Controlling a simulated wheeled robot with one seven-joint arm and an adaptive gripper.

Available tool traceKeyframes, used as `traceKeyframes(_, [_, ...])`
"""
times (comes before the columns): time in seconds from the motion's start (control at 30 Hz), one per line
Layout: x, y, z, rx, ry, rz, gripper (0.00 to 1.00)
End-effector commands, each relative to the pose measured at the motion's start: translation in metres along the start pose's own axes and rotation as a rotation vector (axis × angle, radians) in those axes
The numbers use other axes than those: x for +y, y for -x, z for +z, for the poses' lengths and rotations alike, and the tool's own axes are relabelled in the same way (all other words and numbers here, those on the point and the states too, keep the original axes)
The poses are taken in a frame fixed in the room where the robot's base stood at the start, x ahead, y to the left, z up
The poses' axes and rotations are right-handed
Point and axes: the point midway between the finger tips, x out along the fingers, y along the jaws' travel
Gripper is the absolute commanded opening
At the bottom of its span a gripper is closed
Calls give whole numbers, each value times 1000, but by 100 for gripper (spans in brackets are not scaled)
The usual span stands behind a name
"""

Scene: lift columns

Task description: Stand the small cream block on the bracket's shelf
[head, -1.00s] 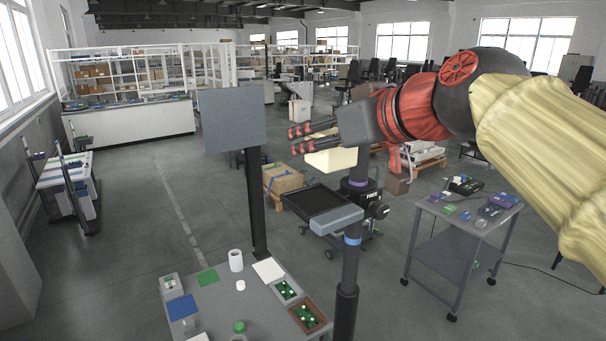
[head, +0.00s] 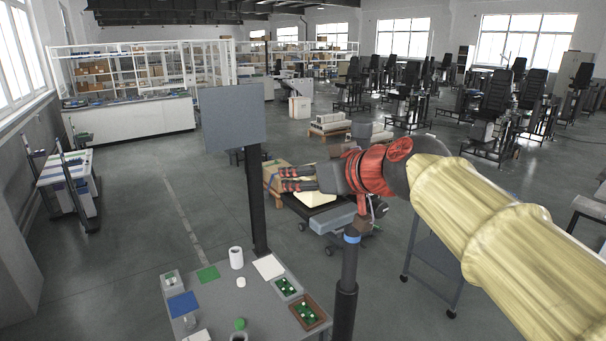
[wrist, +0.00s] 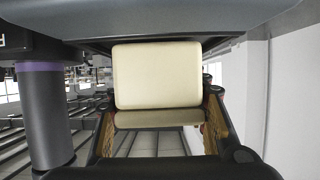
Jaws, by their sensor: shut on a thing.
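My gripper (head: 292,180) is shut on the small cream block (head: 313,199), which hangs at its underside in the head view. In the wrist view the block (wrist: 157,75) fills the upper middle, square to the picture. The near column has a blue ring (head: 352,238). What looks like the bracket's shelf is a grey slab (head: 335,221) left of this column, just below the block and partly hidden by my arm. I cannot tell whether the block touches it. A column with a purple ring (wrist: 40,67) stands left of the block in the wrist view.
A grey panel (head: 232,117) on a black post (head: 257,205) stands left of my gripper. Below is a grey table (head: 235,305) with a white roll (head: 236,258), a blue mat (head: 183,305) and trays of green parts (head: 306,313). Open air lies between post and gripper.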

Motion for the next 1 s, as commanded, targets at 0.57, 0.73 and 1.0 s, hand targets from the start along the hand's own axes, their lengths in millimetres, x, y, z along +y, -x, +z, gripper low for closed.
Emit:
traceKeyframes(0.57, [0, -1, 2, -2, 0, -1, 61])
traceKeyframes(0.73, [0, -1, 2, -2, 0, -1, 64])
traceKeyframes(1.0, [0, 0, 0, -2, -1, -1, 64])
